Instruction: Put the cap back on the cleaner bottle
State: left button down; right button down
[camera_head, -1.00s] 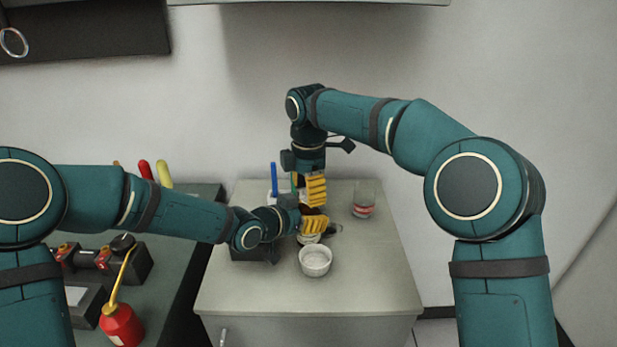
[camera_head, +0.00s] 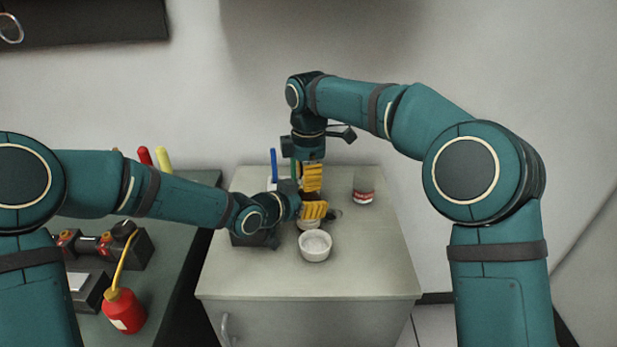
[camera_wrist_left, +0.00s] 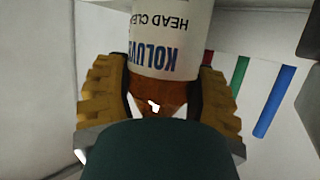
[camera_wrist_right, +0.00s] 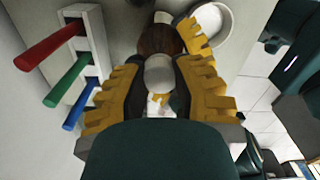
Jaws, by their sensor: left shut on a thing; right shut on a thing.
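The cleaner bottle (camera_wrist_left: 172,40) is brown with a white lettered label. My left gripper (camera_head: 313,210) is shut on its upper brown part, seen closely in the left wrist view; the bottle's pale lower part (camera_head: 308,224) shows below the fingers. My right gripper (camera_head: 311,179) is just above and behind the left one. In the right wrist view it is shut on a small pale grey cap (camera_wrist_right: 160,74). The cap is over or right by the brown bottle top (camera_wrist_right: 160,40); I cannot tell whether they touch. The bottle's neck is hidden.
A white bowl (camera_head: 315,247) stands in front of the bottle on the grey cabinet (camera_head: 375,270). A glass (camera_head: 363,190) stands at the back right. A rack (camera_wrist_right: 92,35) with red, green and blue sticks is close to the grippers. The cabinet's right front is clear.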

jog(key=shift+m, duration=0.7)
jog(key=c, duration=0.8)
grip_release()
jog(key=shift+c, duration=0.2)
jog(key=shift+r, duration=2.25)
jog(key=shift+o, duration=0.5)
